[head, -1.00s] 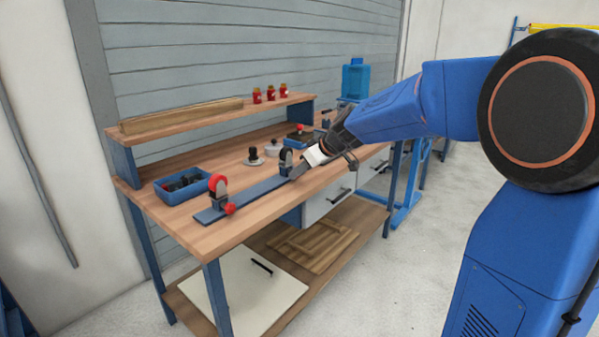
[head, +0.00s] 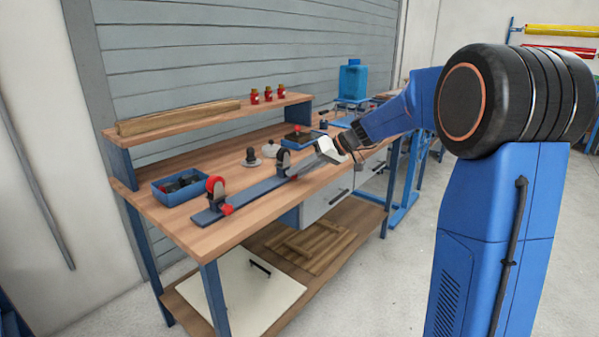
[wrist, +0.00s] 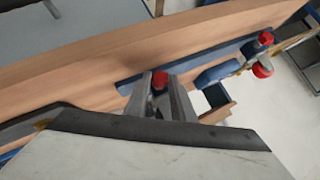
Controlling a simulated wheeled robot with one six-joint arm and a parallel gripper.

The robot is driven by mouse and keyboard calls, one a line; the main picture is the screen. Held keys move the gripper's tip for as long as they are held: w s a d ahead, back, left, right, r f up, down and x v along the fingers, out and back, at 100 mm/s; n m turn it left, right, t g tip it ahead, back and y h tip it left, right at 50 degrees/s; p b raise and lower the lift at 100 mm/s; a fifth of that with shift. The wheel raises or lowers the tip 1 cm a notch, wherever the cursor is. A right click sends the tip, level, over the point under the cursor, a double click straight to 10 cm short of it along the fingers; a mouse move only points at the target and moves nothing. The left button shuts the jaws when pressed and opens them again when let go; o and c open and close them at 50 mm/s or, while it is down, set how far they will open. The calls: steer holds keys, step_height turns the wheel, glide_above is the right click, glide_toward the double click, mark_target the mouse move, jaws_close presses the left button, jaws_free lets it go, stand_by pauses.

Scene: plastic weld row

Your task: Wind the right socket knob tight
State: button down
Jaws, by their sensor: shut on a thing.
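A long blue-grey rail (head: 255,192) lies along the front of the workbench. The right socket (head: 283,163) is a dark upright bracket toward its far end. My gripper (head: 303,167) reaches in low from the right, beside that socket. In the wrist view my gripper (wrist: 160,98) has its two grey fingers on either side of the red right socket knob (wrist: 160,82) and is shut on it. The fingers hide most of the knob. The left socket (head: 218,192) has a red ring on top and its own red knob (head: 226,209) low at the front.
A blue bin (head: 180,190) with dark parts stands behind the rail. A dark-knobbed piece (head: 251,157) and a pale lidded pot (head: 270,149) are on the bench. A raised shelf (head: 215,117) bears a wooden beam and red jars. Free floor lies in front.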

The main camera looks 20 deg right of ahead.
stand_by(0.4)
steer(key=c, duration=1.5)
jaws_free()
steer(key=h, duration=0.1)
steer(key=n+t, duration=0.1)
steer(key=h, duration=0.1)
steer(key=shift+s+a+r+n+h, duration=0.15)
steer(key=shift+s+a+n+h, duration=0.1)
steer(key=shift+a+n+h, duration=0.05)
steer(key=t+h, duration=0.1)
steer(key=n+t+h, duration=0.2)
steer(key=shift+s+a, duration=0.25)
steer(key=shift+a, duration=0.05)
steer(key=v, duration=1.7)
steer(key=shift+a+r, duration=0.1)
steer(key=shift+r, duration=0.1)
